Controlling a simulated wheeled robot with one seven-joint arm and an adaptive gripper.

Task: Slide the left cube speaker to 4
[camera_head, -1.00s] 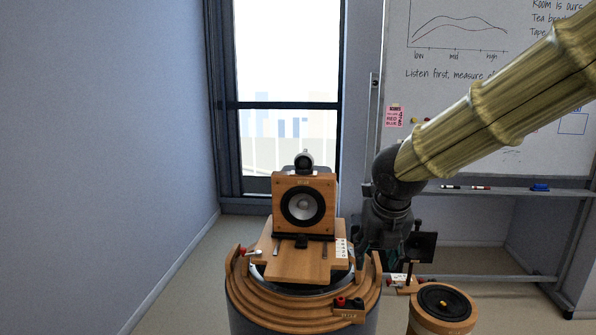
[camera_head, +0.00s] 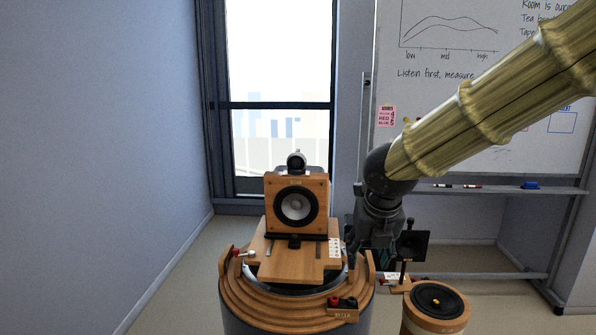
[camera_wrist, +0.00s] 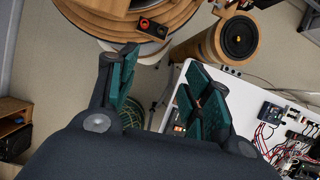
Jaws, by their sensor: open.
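A wooden cube speaker (camera_head: 297,182) with a black-ringed grey cone stands upright on a wooden board (camera_head: 288,265), on top of a round stepped wooden stand (camera_head: 265,311). A small white marked card (camera_head: 335,247) lies at the board's right side; I cannot read its marks. My gripper (camera_head: 368,254) is just right of the stand, pointing down and apart from the speaker. In the wrist view my gripper (camera_wrist: 163,88) is open and empty, its green-padded fingers wide apart. The speaker is not in the wrist view, where only the stand's edge (camera_wrist: 110,22) shows.
A round wooden drum-like unit (camera_head: 439,303) with a black top stands at the lower right. A small black panel (camera_head: 412,244) on a post is beside my gripper. A white table (camera_wrist: 240,105) with wired electronics shows in the wrist view. A whiteboard (camera_head: 455,85) is behind.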

